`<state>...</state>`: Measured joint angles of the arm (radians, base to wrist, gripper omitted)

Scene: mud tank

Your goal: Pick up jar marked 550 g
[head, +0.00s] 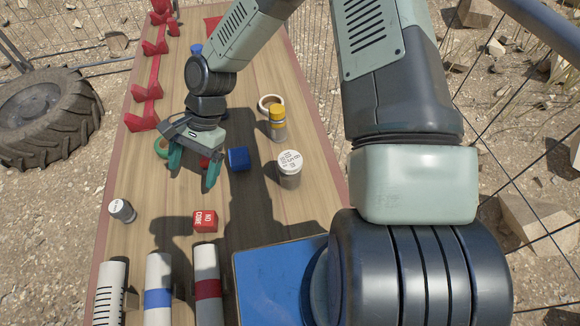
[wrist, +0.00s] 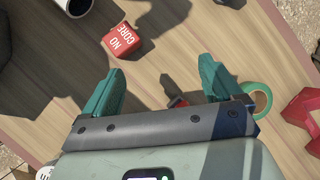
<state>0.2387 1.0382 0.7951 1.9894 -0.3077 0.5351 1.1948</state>
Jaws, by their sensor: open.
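A jar with a printed white lid (head: 290,162) stands upright right of my gripper. A smaller jar (head: 122,211) with a marked pale lid is at the left, tilted or lying. A yellow-lidded jar (head: 277,122) stands behind the first. The lid print is too small to read, so I cannot tell which is marked 550 g. My gripper (head: 191,178) is open and empty above the table, apart from all the jars.
A red NO CORE cube (head: 205,221) and a blue block (head: 238,158) are near my gripper. A green tape roll (wrist: 257,98) is beside one finger in the wrist view. Red brackets (head: 147,92) line the left edge.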

